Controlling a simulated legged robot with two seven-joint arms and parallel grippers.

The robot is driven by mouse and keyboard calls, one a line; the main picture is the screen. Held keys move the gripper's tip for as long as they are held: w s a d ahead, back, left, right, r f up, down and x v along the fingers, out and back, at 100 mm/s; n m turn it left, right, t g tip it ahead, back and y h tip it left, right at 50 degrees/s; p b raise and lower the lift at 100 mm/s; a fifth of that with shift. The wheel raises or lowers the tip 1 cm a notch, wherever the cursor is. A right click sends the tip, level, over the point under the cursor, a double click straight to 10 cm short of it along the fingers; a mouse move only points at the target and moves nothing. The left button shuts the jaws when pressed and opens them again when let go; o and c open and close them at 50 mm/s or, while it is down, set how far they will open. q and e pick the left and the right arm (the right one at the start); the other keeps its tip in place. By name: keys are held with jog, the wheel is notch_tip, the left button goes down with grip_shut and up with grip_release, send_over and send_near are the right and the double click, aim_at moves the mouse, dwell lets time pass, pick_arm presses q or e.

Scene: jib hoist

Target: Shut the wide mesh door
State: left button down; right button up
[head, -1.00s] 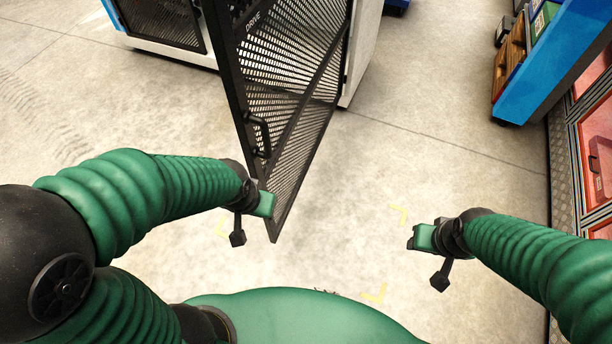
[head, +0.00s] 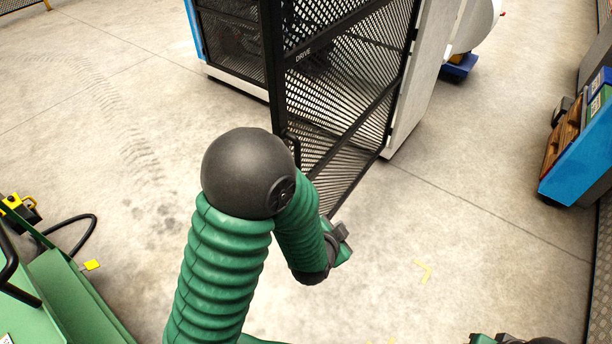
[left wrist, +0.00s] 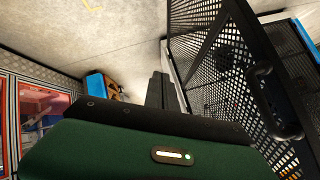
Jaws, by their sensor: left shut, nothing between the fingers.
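The wide mesh door (head: 345,110) is black, marked DRIVE, and stands swung out from the white cabinet, its free edge towards me. Its black handle (left wrist: 268,105) shows large in the left wrist view; in the head view it is mostly behind my left arm. My left gripper (head: 343,240) is low near the door's bottom corner, partly hidden by my own arm. In the left wrist view its fingers (left wrist: 160,90) are together and empty, with the door to their right; I cannot tell whether they touch it. My right gripper (head: 490,339) is only partly in view at the bottom edge.
The white cabinet (head: 410,100) stands behind the door. A blue unit with drawers (head: 580,150) is at the right. A green frame (head: 70,295) with a black hose is at the lower left.

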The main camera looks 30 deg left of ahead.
pick_arm(q)
jog(key=s+a+r+m+t+y, duration=0.3)
jog(key=a+r+m+t+y, duration=0.25)
jog(key=y, duration=0.25)
jog(key=w+a+b, duration=0.9)
jog(key=a+b, duration=0.1)
jog(key=shift+w+m+b, duration=0.2)
jog(key=shift+m+b, duration=0.2)
jog(key=shift+m, duration=0.05)
jog(key=shift+d+r, duration=0.1)
jog(key=shift+d, duration=0.05)
